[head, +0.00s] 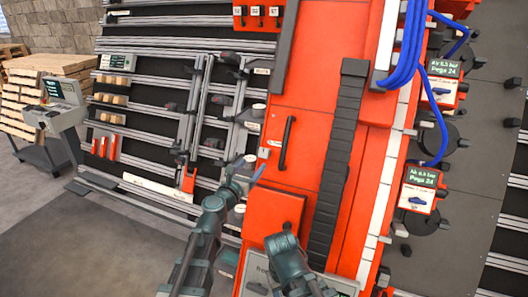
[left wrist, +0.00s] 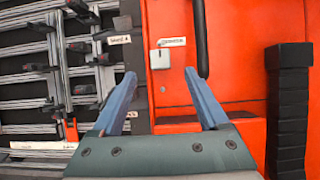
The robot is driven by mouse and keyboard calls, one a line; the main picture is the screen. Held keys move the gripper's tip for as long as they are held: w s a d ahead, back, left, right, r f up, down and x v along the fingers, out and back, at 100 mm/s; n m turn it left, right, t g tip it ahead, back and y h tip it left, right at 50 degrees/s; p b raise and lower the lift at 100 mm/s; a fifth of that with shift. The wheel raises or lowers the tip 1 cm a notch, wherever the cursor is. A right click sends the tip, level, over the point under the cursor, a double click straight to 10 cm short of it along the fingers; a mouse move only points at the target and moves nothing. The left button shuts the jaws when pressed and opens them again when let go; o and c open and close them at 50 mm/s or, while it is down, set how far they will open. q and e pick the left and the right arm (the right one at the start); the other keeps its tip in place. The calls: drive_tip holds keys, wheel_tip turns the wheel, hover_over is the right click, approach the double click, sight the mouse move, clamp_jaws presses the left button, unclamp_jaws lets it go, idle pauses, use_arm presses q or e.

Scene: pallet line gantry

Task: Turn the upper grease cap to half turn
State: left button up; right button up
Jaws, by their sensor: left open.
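My left gripper (head: 243,170) is open and empty in front of the left edge of the red cabinet. In the left wrist view its two blue fingers (left wrist: 160,76) stand apart, with a light square plate (left wrist: 160,58) on the red panel seen between their tips. Small pale round caps show along the cabinet's left edge in the head view, one higher up (head: 259,107) and one close to the left gripper (head: 250,158). I cannot tell which is the upper grease cap. My right gripper (head: 285,240) is low in front of the cabinet; its fingers are not clear.
A black vertical handle (head: 286,142) and a black cable chain (head: 338,160) stand out from the red cabinet (head: 305,90). Metal rails (head: 150,135) with clamps fill the left. Blue hoses (head: 408,45) hang at the right. The floor at lower left is clear.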

sight(264, 151)
use_arm(q)
drive_tip(key=x, duration=1.1)
drive_tip(key=shift+w, duration=0.15)
clamp_jaws()
